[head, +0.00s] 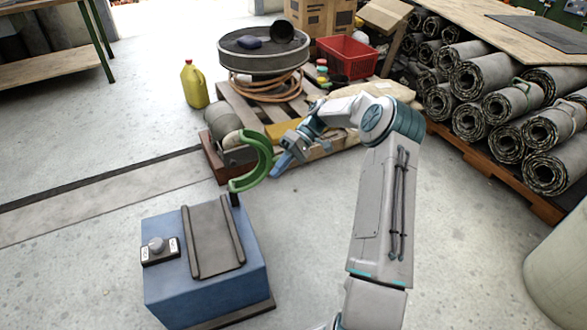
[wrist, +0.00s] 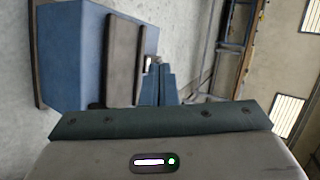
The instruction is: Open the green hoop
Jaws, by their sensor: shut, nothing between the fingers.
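The green hoop (head: 264,158) is a thick C-shaped arc. It stands raised at the far right corner of a blue box (head: 205,285), on a short dark post (head: 235,200), with its hollow side facing left. My gripper (head: 279,168) is shut and empty, with its blue fingers just right of the hoop's outer curve. I cannot tell whether they touch it. In the wrist view the shut fingers (wrist: 158,88) point toward the blue box (wrist: 78,60) and its dark top plate (wrist: 124,55). The hoop cannot be made out there.
The box top bears a ridged grey plate (head: 213,238) and a small knob panel (head: 159,250). Behind stand a pallet with a round pan (head: 262,62), a red crate (head: 347,57) and a yellow jug (head: 194,85). Rolled sheets (head: 525,100) are stacked right. Floor at left is clear.

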